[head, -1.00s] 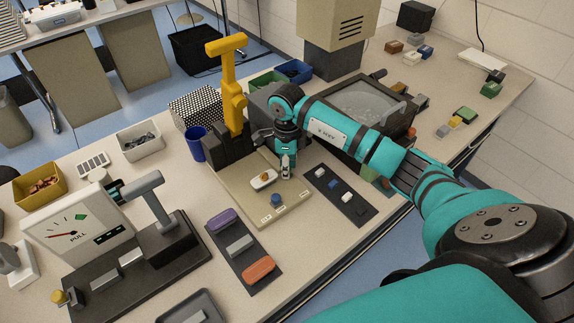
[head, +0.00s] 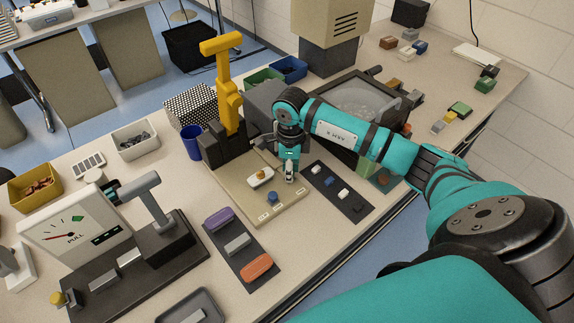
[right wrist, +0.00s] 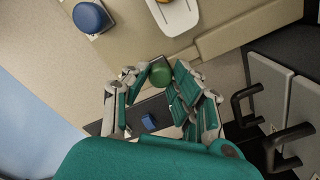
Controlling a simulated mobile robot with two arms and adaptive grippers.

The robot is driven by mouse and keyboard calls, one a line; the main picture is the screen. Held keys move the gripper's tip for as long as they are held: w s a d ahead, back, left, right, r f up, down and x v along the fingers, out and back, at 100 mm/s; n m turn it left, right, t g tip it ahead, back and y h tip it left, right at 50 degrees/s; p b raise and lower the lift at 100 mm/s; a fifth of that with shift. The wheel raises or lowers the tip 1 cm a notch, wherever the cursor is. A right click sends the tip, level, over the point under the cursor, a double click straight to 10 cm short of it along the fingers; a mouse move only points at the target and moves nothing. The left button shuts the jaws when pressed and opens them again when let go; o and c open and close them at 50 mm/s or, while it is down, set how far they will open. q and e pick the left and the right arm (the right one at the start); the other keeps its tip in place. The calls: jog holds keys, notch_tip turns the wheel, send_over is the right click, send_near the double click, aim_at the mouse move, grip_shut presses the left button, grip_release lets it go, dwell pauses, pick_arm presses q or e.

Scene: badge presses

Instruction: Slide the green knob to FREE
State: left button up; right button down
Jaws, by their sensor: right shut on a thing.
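The green knob (right wrist: 160,74) is a small round knob between the fingertips of my right gripper (right wrist: 158,80) in the right wrist view. The gripper is shut on it. In the head view my right gripper (head: 290,174) is low over the right side of the press's beige base (head: 236,190) and hides the knob. The base also carries a blue knob (head: 272,198), seen in the right wrist view too (right wrist: 90,17), and a white plate with an orange knob (head: 261,176). Small labels (head: 265,216) on the base's front edge are too small to read. My left gripper is not in view.
A yellow lever (head: 229,90) stands upright behind the base. A dark mat (head: 352,203) with small blocks lies just right of the gripper. Another mat with coloured handles (head: 238,243) lies front left. A gauge press (head: 78,226) stands further left.

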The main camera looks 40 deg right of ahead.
jog(key=shift+s, duration=0.15)
jog(key=c, duration=1.1)
grip_release()
jog(key=shift+s+d, duration=0.1)
jog(key=shift+s, duration=0.05)
jog(key=shift+r, duration=0.55)
notch_tip(320, 180, up, 11)
jog(key=shift+f, duration=0.1)
